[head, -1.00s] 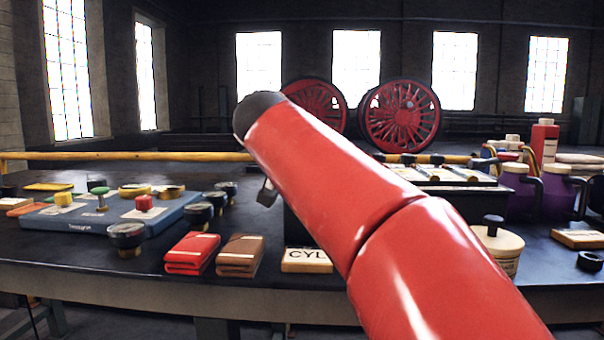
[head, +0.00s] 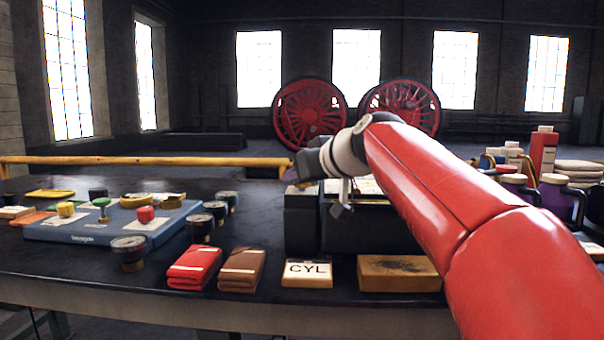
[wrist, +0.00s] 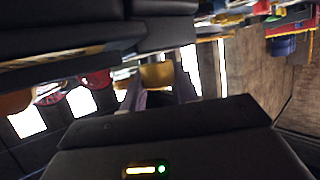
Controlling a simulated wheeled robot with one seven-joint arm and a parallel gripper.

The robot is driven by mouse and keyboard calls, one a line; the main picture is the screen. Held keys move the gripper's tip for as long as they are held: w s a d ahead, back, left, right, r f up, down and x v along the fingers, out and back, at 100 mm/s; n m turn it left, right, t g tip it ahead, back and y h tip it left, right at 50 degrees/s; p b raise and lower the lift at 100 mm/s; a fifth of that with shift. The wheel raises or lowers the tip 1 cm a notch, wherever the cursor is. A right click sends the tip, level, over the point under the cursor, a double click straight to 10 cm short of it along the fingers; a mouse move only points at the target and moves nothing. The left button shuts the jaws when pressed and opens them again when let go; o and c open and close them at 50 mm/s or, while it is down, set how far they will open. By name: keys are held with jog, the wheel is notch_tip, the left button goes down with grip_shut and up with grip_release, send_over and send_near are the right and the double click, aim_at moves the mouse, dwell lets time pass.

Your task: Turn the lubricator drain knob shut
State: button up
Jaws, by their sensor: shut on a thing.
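My gripper (head: 302,168) is left of centre in the head view, pointing left above a dark box (head: 302,220) on the bench. In the wrist view, its dark fingers are closed on a yellow-brown piece (wrist: 157,75). A long yellow bar (head: 150,160) runs from the left edge to my gripper in the head view. I cannot tell whether it is the held piece or passes behind. A small padlock-like thing (head: 341,200) hangs below my wrist. I cannot make out the lubricator drain knob; my arm hides part of the bench.
A blue panel (head: 75,232) with coloured knobs lies at left, several round gauges (head: 128,252) beside it. Red (head: 194,267) and brown (head: 243,268) folded cloths, a CYL block (head: 307,273) and a wooden block (head: 400,273) line the front. Bottles (head: 543,150) crowd the right.

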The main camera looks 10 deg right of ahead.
jog(key=shift+f+n+g+y, duration=0.1)
jog(key=shift+n+g+y, duration=0.2)
jog(key=shift+n+y, duration=0.35)
jog(key=o, duration=1)
jog(key=shift+c, duration=0.2)
jog(key=v, duration=0.8)
jog(key=shift+w+d+b, duration=0.15)
jog(key=shift+b, duration=0.2)
